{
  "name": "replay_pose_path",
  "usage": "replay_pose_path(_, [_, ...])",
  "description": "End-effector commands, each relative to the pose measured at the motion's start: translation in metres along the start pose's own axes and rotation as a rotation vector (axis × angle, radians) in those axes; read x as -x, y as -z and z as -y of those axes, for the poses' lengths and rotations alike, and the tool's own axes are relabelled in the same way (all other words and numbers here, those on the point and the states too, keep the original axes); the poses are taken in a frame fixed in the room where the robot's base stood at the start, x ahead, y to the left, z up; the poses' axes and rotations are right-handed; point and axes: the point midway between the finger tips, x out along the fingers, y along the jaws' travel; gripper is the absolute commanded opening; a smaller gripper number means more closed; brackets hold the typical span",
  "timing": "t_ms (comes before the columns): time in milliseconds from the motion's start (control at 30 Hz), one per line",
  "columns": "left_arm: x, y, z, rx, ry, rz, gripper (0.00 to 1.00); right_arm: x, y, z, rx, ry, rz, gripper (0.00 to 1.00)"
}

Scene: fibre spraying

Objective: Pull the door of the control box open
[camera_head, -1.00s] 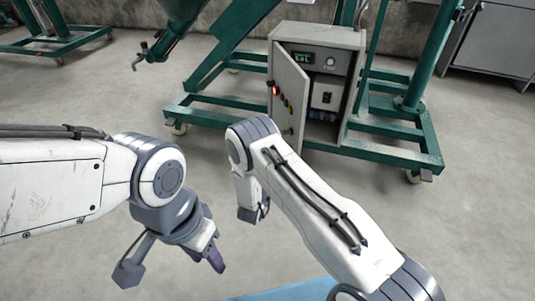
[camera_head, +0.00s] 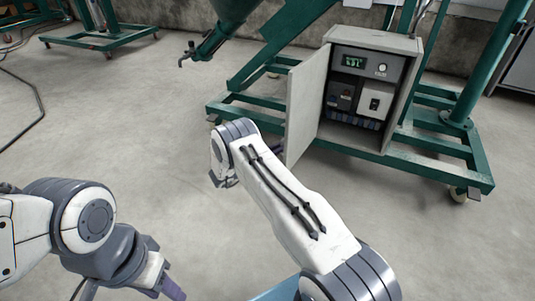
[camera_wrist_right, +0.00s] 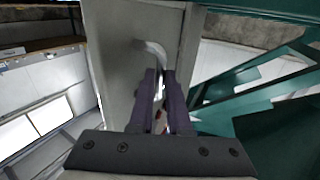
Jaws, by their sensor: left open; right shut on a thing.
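The grey control box (camera_head: 402,88) stands on the green frame in the head view. Its door (camera_head: 306,108) is swung out wide to the left. A display panel, a white unit and terminals show inside. In the right wrist view the door (camera_wrist_right: 115,60) fills the upper middle, with a pale curved handle (camera_wrist_right: 153,50) on it. My right gripper (camera_wrist_right: 162,82) is shut on the handle; in the head view my own arm mostly hides it. My left gripper (camera_head: 165,288) is open and empty at the bottom left, apart from the box and partly cut off by the frame.
The green frame (camera_head: 445,150) on castors runs under and beside the box. A green hopper with a spout (camera_head: 205,48) hangs left of it. A dark cable (camera_head: 40,115) lies on the floor at the left. The concrete floor in front is clear.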

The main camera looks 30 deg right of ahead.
Motion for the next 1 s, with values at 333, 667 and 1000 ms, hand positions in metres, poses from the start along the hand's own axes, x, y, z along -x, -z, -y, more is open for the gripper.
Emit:
replay_pose_path(333, [-0.001, 0.0, 0.0, 0.0, 0.0, 0.0, 0.45, -0.011, 0.002, -0.001, -0.001, -0.015, -0.002, 0.0])
replay_pose_path(667, [-0.001, 0.0, 0.0, 0.0, 0.0, 0.0, 0.45, -0.009, 0.002, 0.0, -0.001, -0.013, -0.003, 0.46])
replay_pose_path(1000, [0.009, 0.001, -0.001, 0.0, 0.0, 0.0, 0.45, 0.008, 0.004, 0.001, 0.0, -0.007, -0.003, 0.46])
